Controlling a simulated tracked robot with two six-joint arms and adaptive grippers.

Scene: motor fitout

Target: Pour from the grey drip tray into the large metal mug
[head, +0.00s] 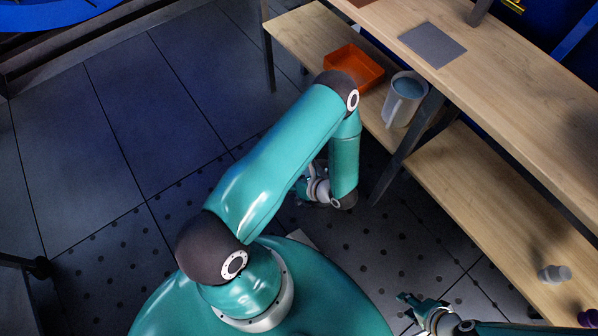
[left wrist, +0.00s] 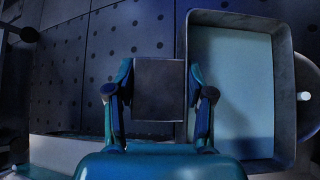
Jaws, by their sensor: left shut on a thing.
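The grey drip tray (left wrist: 284,120) fills the right of the left wrist view. It has a dark rim and a pale blue-grey inside; I cannot tell what is in it. My left gripper (left wrist: 159,88) is shut on a dark square piece beside the tray's left wall, which looks like its grip. In the head view my left arm hides most of this gripper and the tray cannot be made out. The large metal mug (head: 393,109) stands upright on the lower shelf, right of my left wrist, its handle facing me. My right gripper (head: 412,304) is low at the right, apart from everything; its jaws are unclear.
An orange-red open bin (head: 349,74) sits on the shelf left of the mug. A grey flat plate (head: 432,44) lies on the upper wooden top. A dark table leg stands just right of the mug. A small grey part (head: 555,273) is on the lower right shelf.

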